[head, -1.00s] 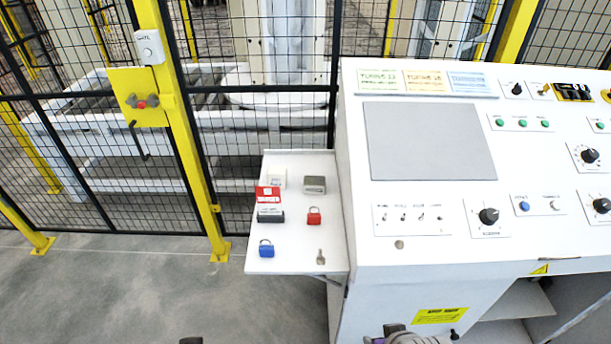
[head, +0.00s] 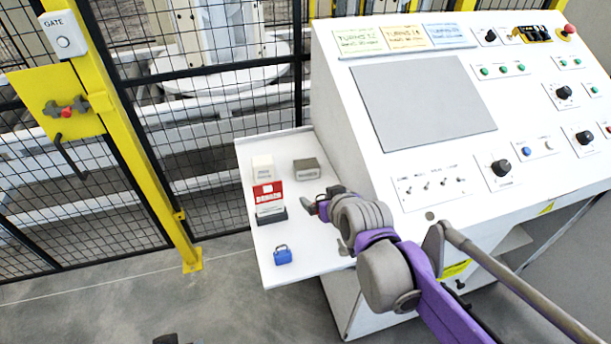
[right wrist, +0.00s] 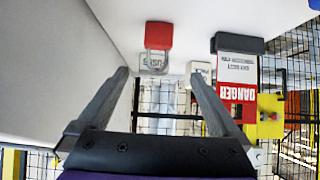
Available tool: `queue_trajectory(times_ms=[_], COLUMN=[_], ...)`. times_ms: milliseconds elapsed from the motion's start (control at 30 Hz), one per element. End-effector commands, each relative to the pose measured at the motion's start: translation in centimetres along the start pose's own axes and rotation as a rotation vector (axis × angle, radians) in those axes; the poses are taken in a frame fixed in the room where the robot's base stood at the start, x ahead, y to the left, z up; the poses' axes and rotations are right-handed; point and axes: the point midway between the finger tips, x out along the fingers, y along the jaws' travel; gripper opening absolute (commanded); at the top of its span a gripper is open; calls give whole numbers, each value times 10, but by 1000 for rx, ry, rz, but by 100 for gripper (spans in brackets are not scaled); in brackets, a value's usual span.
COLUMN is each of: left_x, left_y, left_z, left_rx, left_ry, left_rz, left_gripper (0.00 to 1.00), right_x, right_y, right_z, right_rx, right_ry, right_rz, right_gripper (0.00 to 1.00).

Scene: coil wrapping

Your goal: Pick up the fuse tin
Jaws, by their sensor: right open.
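The fuse tin (head: 307,169) is a small grey box near the back of the white side shelf. In the right wrist view its lettered face (right wrist: 153,63) shows through the shackle of a red padlock (right wrist: 158,36), which partly covers it. My right gripper (head: 310,205) reaches over the shelf from the right, in front of the tin and apart from it. In the right wrist view its two fingers (right wrist: 163,72) are spread with nothing between them.
On the shelf (head: 262,230) stand a white box (head: 262,167), a red and white danger tag (head: 268,192) with a dark holder, and a blue padlock (head: 283,255). The control desk (head: 400,190) rises at the right. A mesh fence (head: 215,150) stands behind.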

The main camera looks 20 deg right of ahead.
Motion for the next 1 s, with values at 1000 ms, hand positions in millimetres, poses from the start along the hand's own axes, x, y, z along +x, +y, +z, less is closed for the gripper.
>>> queue_trajectory(times_ms=[1000], left_x=[19], left_y=[0], left_z=[13], left_rx=[0], left_ry=[-8], left_rz=[0], left_gripper=[50], right_x=[136], right_y=[9], right_z=[-59], right_rx=[-4], right_ry=[155], right_rz=[10], right_gripper=[100])
